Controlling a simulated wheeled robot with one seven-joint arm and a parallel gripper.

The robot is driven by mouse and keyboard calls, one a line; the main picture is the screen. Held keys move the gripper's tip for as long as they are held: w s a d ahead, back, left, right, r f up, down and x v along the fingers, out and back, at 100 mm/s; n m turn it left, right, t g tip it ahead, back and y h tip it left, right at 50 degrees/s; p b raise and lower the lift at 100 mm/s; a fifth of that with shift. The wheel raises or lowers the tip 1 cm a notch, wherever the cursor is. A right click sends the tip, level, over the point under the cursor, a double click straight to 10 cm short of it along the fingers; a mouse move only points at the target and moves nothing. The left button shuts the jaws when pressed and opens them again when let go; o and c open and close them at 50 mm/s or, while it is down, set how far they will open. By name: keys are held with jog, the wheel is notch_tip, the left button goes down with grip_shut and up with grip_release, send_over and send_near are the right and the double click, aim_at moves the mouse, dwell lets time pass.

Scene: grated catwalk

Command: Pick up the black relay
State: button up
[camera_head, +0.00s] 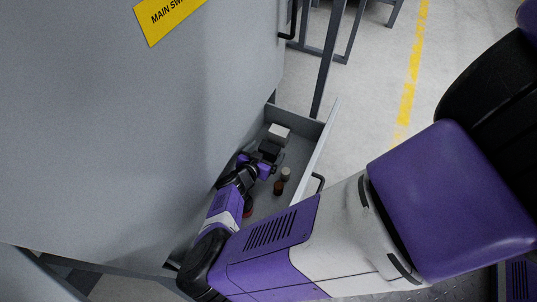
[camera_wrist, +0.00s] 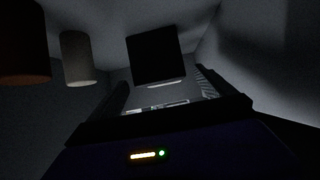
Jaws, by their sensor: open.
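The black relay, a dark block (camera_head: 270,148), sits in the open drawer (camera_head: 311,160), just beyond my gripper (camera_head: 262,165) in the head view. In the wrist view the dark block (camera_wrist: 156,58) is ahead of my gripper (camera_wrist: 168,92), roughly in line with the gap between the two fingers. My gripper is open and reaches down into the drawer. Nothing shows between its fingers. The wrist view is very dark, so the exact distance to the block is hard to tell.
A white box (camera_head: 279,133) lies behind the relay. A beige cylinder (camera_head: 286,173) and a brown cylinder (camera_head: 279,187) stand to the right of my gripper. A red item (camera_head: 247,208) is partly hidden by my arm. The grey cabinet (camera_head: 130,130) rises close on the left.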

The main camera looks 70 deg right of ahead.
aim_at(272, 145)
jog(key=b+x, duration=0.2)
jog(key=x, duration=0.4)
jog(key=c, duration=1.7)
